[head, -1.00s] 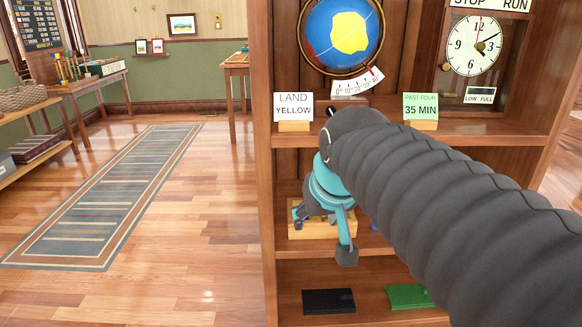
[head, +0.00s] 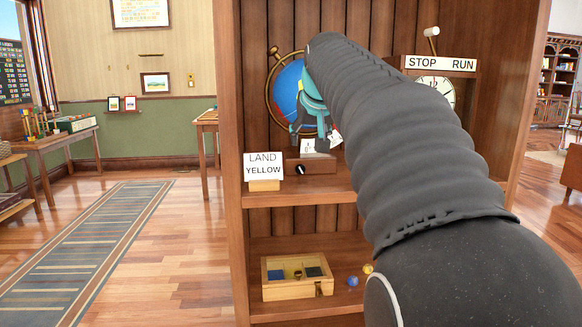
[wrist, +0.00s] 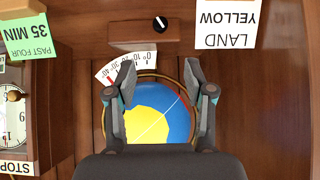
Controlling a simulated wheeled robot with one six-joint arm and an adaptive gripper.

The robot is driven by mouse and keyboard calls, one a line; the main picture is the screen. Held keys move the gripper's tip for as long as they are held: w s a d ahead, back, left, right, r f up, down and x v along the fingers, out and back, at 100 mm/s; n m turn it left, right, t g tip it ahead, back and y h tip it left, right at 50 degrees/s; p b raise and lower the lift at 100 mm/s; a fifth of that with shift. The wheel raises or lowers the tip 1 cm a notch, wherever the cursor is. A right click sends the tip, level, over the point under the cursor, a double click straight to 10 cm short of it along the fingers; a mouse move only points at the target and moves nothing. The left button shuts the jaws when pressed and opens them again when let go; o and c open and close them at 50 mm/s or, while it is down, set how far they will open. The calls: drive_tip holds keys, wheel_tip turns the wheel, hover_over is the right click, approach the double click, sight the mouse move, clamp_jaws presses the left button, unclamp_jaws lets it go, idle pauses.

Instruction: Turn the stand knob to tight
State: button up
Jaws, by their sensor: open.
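The stand knob (head: 300,169) is a small black knob with a white mark on the front of the globe's wooden base (head: 318,166). In the wrist view, which is upside down, the knob (wrist: 160,23) shows at top centre. The globe (wrist: 155,112), blue with a yellow patch, lies behind my fingers there, with a white degree scale (wrist: 124,71) near it. My gripper (head: 315,140) is open and empty in front of the globe, above the knob in the head view. In the wrist view my gripper (wrist: 159,70) has its fingers wide apart, pointing toward the base, and the knob is untouched.
A LAND YELLOW card (head: 263,167) stands left of the base. A green PAST FOUR card (wrist: 29,37) and a clock (wrist: 14,117) are to the other side. A wooden box (head: 292,278) sits on the shelf below, with small balls beside it.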

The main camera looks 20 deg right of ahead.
sight(301, 168)
drive_tip(key=x, duration=1.4)
drive_tip(key=shift+s+a+f, duration=0.15)
clamp_jaws()
